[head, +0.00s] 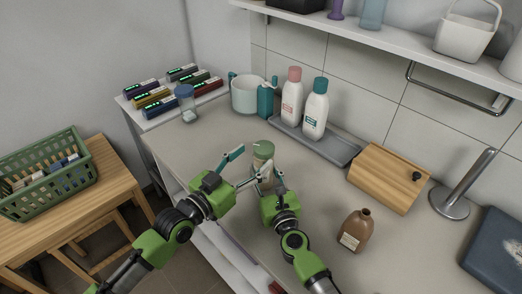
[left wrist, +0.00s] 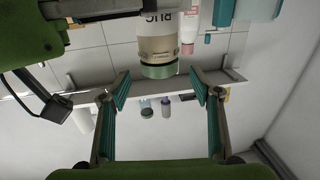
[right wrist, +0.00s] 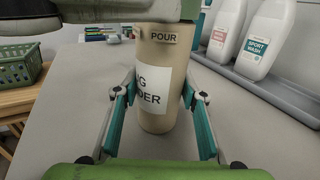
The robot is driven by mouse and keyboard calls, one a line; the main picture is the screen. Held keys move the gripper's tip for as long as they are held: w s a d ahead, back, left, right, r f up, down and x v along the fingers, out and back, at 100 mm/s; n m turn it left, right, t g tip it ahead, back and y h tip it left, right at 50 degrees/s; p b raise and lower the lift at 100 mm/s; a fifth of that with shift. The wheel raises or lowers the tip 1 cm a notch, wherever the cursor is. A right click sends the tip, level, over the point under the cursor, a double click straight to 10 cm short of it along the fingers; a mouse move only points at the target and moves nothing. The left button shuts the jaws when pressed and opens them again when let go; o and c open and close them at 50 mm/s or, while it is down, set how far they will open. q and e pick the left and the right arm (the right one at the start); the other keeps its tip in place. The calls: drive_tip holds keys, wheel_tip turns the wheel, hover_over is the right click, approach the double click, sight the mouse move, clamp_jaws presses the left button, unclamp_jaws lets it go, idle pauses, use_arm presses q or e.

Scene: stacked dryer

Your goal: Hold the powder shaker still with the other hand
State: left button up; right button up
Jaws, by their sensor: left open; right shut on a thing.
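The powder shaker (head: 263,150), a tan cylinder with a green lid, stands upright on the counter in the head view. My right gripper (head: 267,179) is shut on its body. The right wrist view shows the shaker (right wrist: 156,85) between the fingers, with part of its "POWDER" label and a "POUR" tag visible. My left gripper (head: 250,167) is open beside the shaker's upper part, one finger on each side of the gap. In the left wrist view the picture is inverted, and the shaker (left wrist: 158,48) lies ahead of the open fingers, lid end downward.
Pink-capped (head: 292,95) and teal-capped bottles (head: 315,108) stand on a grey tray (head: 345,151) behind. A wooden box (head: 388,178) and brown bottle (head: 356,230) are to the right. A blue-lidded jar (head: 186,103) stands left. The counter's front edge runs beneath my left arm.

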use_arm(q)
drive_tip(key=v, duration=0.6)
drive_tip(key=shift+s, duration=0.15)
drive_tip(key=shift+a, duration=0.1)
use_arm(e)
drive_tip(key=o, duration=1)
drive_tip(key=o, duration=1.2)
drive_tip(key=o, duration=0.3)
drive_tip(key=shift+s, duration=0.1)
